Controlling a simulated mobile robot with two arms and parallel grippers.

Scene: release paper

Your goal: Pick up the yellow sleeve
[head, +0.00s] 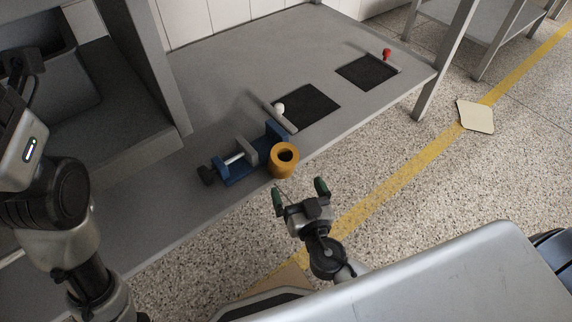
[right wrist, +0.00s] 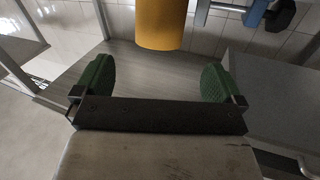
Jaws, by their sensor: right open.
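The yellow sleeve (head: 284,160) is a short hollow cylinder with a dark bore, near the front edge of the grey table. It stands right beside a blue vise (head: 240,166). In the right wrist view the sleeve (right wrist: 161,24) shows at the top, beyond and between the fingertips. My right gripper (head: 301,188) is open and empty, short of the sleeve, over the floor side of the table edge. Its green finger pads also show wide apart in the right wrist view (right wrist: 158,80). My left arm shows at the left of the head view, but its gripper fingers are not visible.
The grey table (head: 215,75) carries two black mats (head: 309,106) (head: 367,72), one near a white-knobbed lever (head: 280,109) and one near a red-knobbed lever (head: 387,55). A grey upright post stands at the table's left. Bare tabletop lies behind the vise.

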